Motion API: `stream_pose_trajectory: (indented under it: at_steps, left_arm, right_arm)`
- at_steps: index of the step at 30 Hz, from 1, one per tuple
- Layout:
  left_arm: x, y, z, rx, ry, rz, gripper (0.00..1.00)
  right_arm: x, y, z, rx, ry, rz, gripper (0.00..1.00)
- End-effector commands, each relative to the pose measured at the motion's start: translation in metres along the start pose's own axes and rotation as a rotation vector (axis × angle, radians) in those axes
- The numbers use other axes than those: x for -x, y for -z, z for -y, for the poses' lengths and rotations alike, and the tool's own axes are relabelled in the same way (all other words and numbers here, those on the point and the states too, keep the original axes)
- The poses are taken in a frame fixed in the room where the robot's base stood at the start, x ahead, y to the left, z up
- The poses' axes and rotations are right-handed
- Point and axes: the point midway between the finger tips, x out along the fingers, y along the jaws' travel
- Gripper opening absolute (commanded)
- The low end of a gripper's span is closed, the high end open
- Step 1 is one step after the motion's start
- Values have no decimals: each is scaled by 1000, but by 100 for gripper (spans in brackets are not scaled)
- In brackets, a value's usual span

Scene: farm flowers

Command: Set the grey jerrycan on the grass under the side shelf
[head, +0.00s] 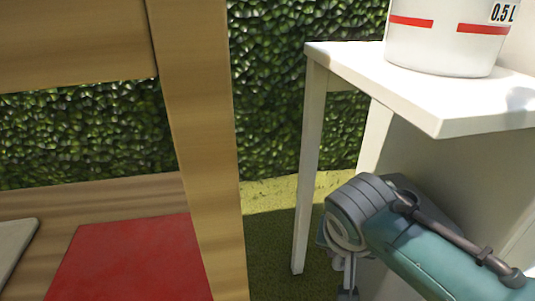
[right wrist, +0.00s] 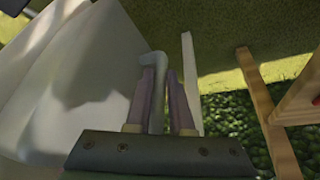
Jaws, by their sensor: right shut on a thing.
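In the right wrist view, my right gripper (right wrist: 162,75) is shut on a slim grey bent part of the grey jerrycan (right wrist: 155,62), which stands up between the two fingers. I cannot clearly make out the rest of the jerrycan. In the head view, my right gripper (head: 346,280) hangs low beneath the wrist, beside the white side shelf (head: 425,105) and below its top, mostly hidden by my own arm. The grass (head: 275,222) shows under and behind the shelf; it also fills the top of the right wrist view (right wrist: 215,25). My left gripper is not in view.
A white bucket (head: 440,40) with red marks stands on the shelf top. The shelf's thin front leg (head: 308,170) is close to my right wrist. A wooden post (head: 200,150) and a red board (head: 130,260) are at the left. A hedge (head: 290,110) closes the back.

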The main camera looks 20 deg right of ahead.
Motion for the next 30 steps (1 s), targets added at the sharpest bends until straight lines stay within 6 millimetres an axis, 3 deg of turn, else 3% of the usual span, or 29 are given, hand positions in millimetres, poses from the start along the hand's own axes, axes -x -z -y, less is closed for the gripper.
stream_pose_trajectory:
  at_steps: [18, 22, 30]
  left_arm:
    - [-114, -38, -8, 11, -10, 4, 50]
    - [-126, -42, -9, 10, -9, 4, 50]
    - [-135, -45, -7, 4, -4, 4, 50]
  right_arm:
    - [-125, -56, 0, -13, -10, -8, 0]
    - [-139, -63, 0, -14, -8, -9, 0]
    - [-148, -68, 1, -13, -9, -8, 0]
